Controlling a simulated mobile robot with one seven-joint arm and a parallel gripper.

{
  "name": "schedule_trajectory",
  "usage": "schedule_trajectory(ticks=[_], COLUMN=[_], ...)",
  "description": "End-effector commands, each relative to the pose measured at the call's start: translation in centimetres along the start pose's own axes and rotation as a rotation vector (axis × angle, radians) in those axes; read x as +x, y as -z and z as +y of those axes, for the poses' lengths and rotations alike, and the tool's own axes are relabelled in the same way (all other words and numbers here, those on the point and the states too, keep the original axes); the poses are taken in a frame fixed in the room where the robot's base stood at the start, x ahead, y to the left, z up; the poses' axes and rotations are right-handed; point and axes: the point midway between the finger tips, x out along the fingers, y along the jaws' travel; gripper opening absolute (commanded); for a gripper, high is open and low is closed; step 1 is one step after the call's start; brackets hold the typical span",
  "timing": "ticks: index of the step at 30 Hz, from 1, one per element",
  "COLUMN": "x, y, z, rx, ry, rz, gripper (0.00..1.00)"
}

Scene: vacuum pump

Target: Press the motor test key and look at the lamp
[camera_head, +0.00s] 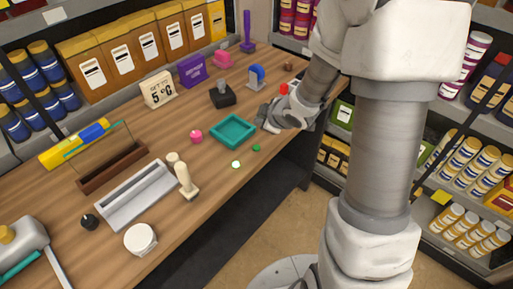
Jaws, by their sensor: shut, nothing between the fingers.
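My gripper (266,124) is at the right part of the wooden workbench (215,187), just right of the teal tray. It is shut, with nothing seen in it. A small green disc (256,147) and a pale disc (236,164) lie near the front edge, left of and nearer than my gripper. I cannot tell which thing is the motor test key or which is the lamp. No pump is clearly recognisable; my gripper and arm hide part of the bench's right end.
The teal tray (233,143) and a pink knob (196,136) stand left of my gripper. A black device (222,98) and a blue disc on a stand (256,77) are behind. A beige handle (186,182) stands upright further left. Stocked shelves (470,205) line the right.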

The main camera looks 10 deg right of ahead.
Motion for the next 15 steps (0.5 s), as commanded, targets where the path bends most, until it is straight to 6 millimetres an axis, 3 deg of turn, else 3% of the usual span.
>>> schedule_trajectory(ticks=[15], x=[4.7], y=[-3.4], z=[-3.5], rx=[0.001], ry=[0.001], rz=[0.0], gripper=[0.0])
